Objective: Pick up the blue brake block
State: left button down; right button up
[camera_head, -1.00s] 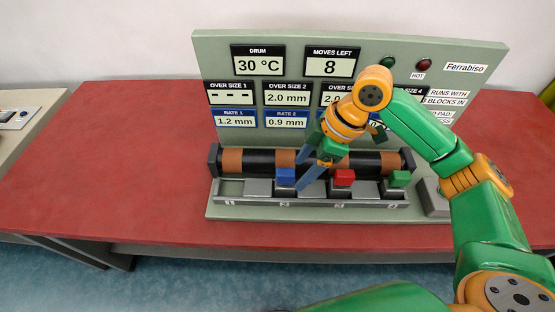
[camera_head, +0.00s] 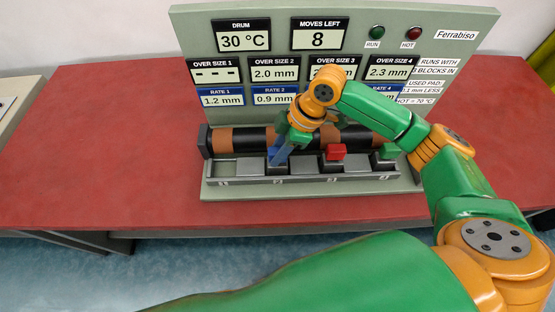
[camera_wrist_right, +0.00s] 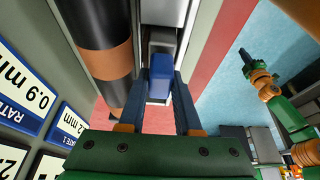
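The blue brake block (camera_head: 271,152) sits on its grey holder in slot 2 of the tray, mostly hidden by my right gripper in the head view. In the right wrist view the blue block (camera_wrist_right: 161,70) lies between the two finger ends. My right gripper (camera_head: 278,156) points down at it. Its fingers (camera_wrist_right: 160,88) stand apart on both sides of the block, with a thin gap seeming to remain. My left gripper (camera_wrist_right: 245,58) shows small and dark at the right of the wrist view, far from the block; its fingers are not clear.
A red block (camera_head: 336,152) and a green block (camera_head: 388,151) sit further right in the grey tray (camera_head: 330,179). The black and brown drum (camera_head: 232,140) lies just behind. The display panel (camera_head: 187,40) rises at the back. The red table (camera_head: 110,160) is clear at left.

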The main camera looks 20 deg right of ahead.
grip_shut()
dwell(1.1)
